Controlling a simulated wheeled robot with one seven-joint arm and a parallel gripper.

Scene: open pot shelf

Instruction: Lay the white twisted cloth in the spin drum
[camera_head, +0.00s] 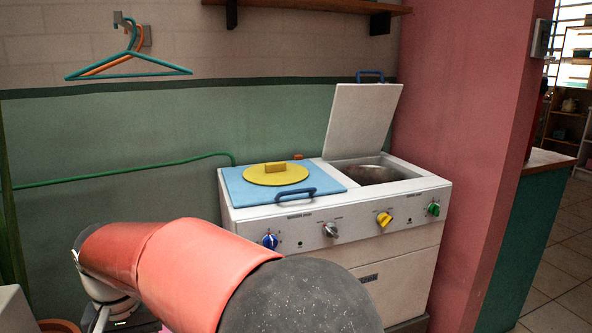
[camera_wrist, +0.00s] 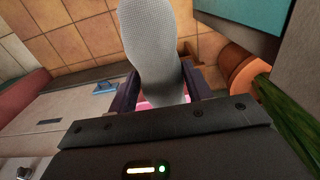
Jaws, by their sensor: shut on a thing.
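The white twisted cloth (camera_wrist: 152,45) is between the two fingers of my gripper (camera_wrist: 158,88) in the wrist view, gripped and extending out past the fingertips. The spin drum (camera_head: 372,174) is the round metal opening on the right side of the white twin-tub machine (camera_head: 395,255) in the head view. Its white lid (camera_head: 362,120) stands up, open. The drum's inside bottom is hidden. In the head view my arm crosses the lower left, and the cloth and jaws cannot be made out there. My gripper is away from the drum, low and to the left.
A blue lid (camera_head: 238,188) with a yellow disc (camera_head: 275,177) covers the machine's left tub. Knobs line its front. Hangers (camera_head: 128,70) hang on the wall; a shelf (camera_head: 310,5) is above. A pink wall (camera_head: 465,130) stands right. A terracotta pot (camera_wrist: 240,68) is near my gripper.

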